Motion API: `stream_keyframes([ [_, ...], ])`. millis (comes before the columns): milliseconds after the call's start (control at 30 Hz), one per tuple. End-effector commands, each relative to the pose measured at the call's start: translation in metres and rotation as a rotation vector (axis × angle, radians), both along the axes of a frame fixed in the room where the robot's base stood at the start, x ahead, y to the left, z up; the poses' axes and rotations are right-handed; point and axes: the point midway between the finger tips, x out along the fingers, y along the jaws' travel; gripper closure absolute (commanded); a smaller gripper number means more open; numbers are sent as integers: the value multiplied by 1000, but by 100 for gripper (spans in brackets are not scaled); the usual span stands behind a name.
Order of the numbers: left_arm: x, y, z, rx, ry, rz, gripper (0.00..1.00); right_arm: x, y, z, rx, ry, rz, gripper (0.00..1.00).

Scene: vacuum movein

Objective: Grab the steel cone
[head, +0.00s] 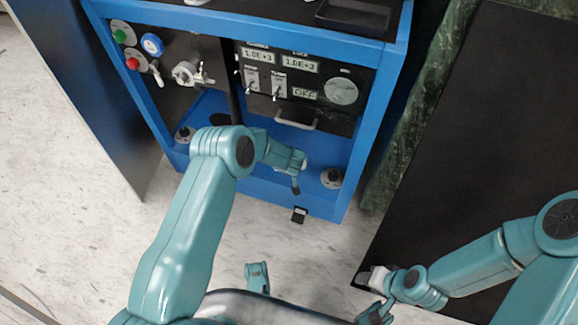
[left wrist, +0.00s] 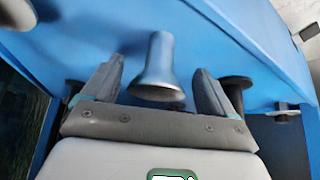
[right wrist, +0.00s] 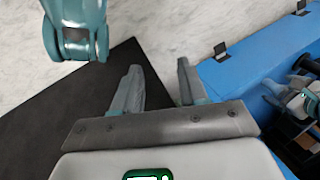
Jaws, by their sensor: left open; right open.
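The steel cone (left wrist: 158,72) shows in the left wrist view, a grey flared piece against the blue cabinet surface. My left gripper (left wrist: 160,78) is open, with the cone's wide end between its two fingers; whether they touch it I cannot tell. In the head view my left gripper (head: 297,180) reaches into the lower opening of the blue cabinet, and the cone is hidden there. My right gripper (head: 368,278) is open and empty near the black panel at the lower right. Its fingers also show apart in the right wrist view (right wrist: 158,80).
The blue cabinet (head: 365,125) has knobs, a valve and a control panel (head: 300,75) above the opening. Round dark feet (head: 331,178) stand in its lower bay. A black panel (head: 480,130) leans at the right, and a grey door (head: 90,90) at the left. Pale floor lies in front.

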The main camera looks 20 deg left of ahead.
Motion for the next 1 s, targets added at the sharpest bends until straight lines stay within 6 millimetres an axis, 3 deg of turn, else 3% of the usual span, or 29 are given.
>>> stream_keyframes([
  [33, 5, 2, -14, 0, -1, 2, 13, 4, -1, -12, -2, -12, -1, 57],
  [100, 9, 3, -19, 0, -1, 2, 13, 8, -1, -15, -5, -26, -3, 57],
  [400, 14, 3, -20, 0, -1, -1, 13, 11, -2, -15, -8, -37, -4, 57],
  [433, 14, 3, -20, 0, -1, -1, 19, 11, -2, -15, -8, -37, -5, 57],
  [567, 14, 3, -20, 1, -1, -1, 62, 11, -2, -15, -8, -37, -5, 57],
  [1000, 13, 4, -15, 0, -1, 0, 64, 8, -2, -10, -6, -29, -3, 57],
])
